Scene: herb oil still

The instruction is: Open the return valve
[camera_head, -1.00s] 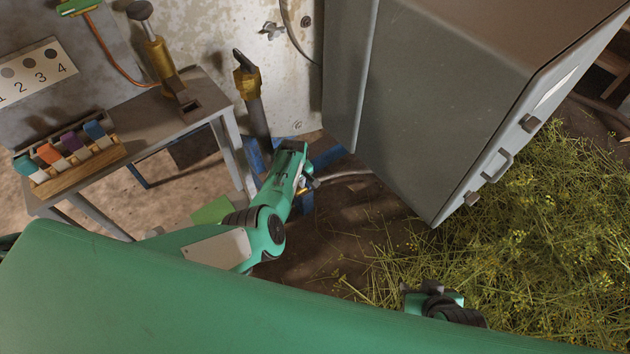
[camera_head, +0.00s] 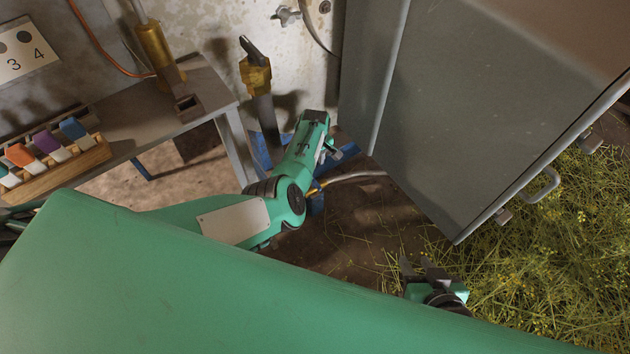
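A brass valve body (camera_head: 256,76) with a dark lever (camera_head: 250,48) tops an upright dark pipe by the back wall; the lever slants up to the left. A small grey wing-handled fitting (camera_head: 287,15) is on the wall to its right. I cannot tell which one is the return valve. My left arm reaches up between the bench and the cabinet, ending below and right of the brass valve, apart from it in the picture. My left gripper's fingers are not clear there. My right gripper (camera_head: 417,267) is low in the picture, its dark fingers apart and empty, far from both fittings.
A grey metal cabinet (camera_head: 470,110) with a handle (camera_head: 543,185) stands right of the valve. Cut herbs (camera_head: 560,260) cover the floor at right. A grey bench (camera_head: 150,115) at left holds a wooden rack (camera_head: 65,172) of coloured items and a brass cylinder (camera_head: 157,50).

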